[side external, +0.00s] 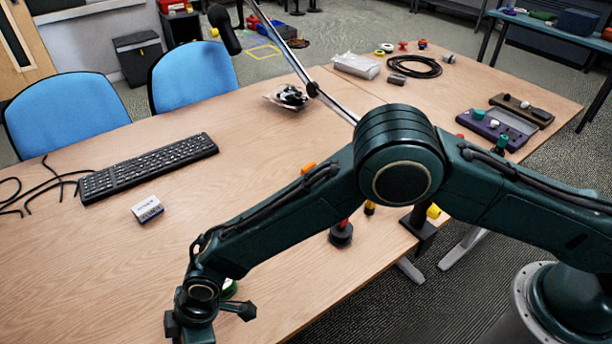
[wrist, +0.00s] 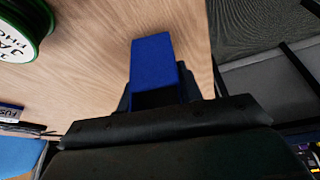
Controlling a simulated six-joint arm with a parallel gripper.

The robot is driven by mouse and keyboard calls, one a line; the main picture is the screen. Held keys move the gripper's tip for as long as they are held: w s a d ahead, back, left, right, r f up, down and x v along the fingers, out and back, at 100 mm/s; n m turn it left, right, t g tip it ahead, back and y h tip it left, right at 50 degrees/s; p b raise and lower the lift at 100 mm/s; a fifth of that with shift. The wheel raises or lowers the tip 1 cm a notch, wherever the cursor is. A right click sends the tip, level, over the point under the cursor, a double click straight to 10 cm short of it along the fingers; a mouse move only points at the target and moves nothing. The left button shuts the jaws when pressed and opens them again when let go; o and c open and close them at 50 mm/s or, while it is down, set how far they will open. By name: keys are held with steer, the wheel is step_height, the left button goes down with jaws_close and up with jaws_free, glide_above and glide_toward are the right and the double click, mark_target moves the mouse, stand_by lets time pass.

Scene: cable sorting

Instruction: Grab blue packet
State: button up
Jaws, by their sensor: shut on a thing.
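A blue packet (wrist: 153,60) shows as a plain blue block in the middle of the wrist view. My gripper (wrist: 157,93) is shut on it, with dark fingers at its left and right sides. The near end of the packet is dark and partly hidden by my gripper. In the side view my gripper (side external: 207,326) is low at the bottom edge, over the front part of the table, and the packet cannot be made out there. How far the packet is from the tabletop cannot be told.
A green spool (wrist: 22,28) with a white label is at the upper left of the wrist view. On the wooden table (side external: 90,270) are a keyboard (side external: 150,167), a small white box (side external: 147,209), a clear bag (side external: 289,96) and a black cable coil (side external: 414,66). The table's left front is clear.

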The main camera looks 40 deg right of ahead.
step_height(320, 180, up, 18)
steer(key=shift+f, duration=0.25)
stand_by(0.6)
